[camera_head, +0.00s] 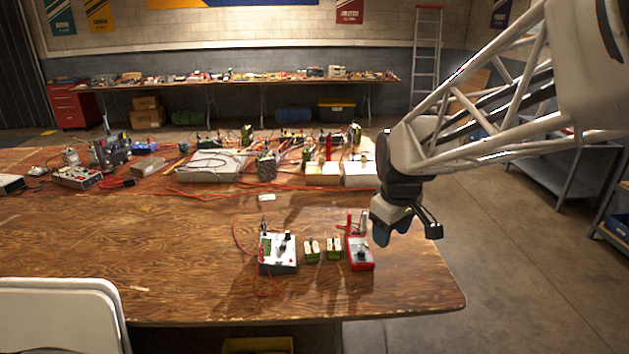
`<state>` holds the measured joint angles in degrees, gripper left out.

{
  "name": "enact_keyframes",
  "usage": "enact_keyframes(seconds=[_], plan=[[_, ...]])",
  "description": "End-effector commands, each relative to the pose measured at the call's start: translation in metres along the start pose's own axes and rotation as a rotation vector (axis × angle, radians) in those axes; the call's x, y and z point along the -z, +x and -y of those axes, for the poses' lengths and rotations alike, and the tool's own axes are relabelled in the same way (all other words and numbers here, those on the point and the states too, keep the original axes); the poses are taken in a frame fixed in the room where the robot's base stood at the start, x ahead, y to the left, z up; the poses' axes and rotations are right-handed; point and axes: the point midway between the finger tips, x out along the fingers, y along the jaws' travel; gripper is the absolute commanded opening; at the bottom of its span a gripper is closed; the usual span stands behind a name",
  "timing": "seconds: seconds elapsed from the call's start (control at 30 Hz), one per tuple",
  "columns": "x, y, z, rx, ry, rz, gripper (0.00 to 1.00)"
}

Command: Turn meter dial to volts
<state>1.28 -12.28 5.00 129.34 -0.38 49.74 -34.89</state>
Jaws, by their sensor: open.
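The meter (279,266) is a dark box with a white face, standing near the front of the wooden table. It has a greenish display area at its left and a dark knob, likely the dial (281,247), near the middle; its setting is too small to read. Red wires run from it. My gripper (409,231) is open and empty, above the table's right side. It is to the right of the meter and higher, touching nothing. The red device stands between them in the picture.
Two small green blocks (312,251) and a red device (360,254) stand in a row right of the meter. Electronics and a white box (211,165) with red cables fill the table's back. A white chair (60,315) is front left. The table's left front is clear.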

Motion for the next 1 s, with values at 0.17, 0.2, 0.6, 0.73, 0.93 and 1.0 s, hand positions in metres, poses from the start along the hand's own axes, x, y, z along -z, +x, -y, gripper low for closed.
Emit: enact_keyframes(seconds=[0.17,0.2,0.6,0.73,0.93,1.0], plan=[[0.029,0.019,-0.022,0.012,-0.099,0.015,0.53],[0.035,0.023,-0.026,0.013,-0.121,0.016,0.53],[0.094,0.075,-0.072,0.039,-0.349,0.037,0.53],[0.113,0.096,-0.087,0.049,-0.422,0.043,0.53],[0.139,0.130,-0.108,0.065,-0.535,0.051,0.53],[0.148,0.143,-0.115,0.071,-0.575,0.053,0.53]])
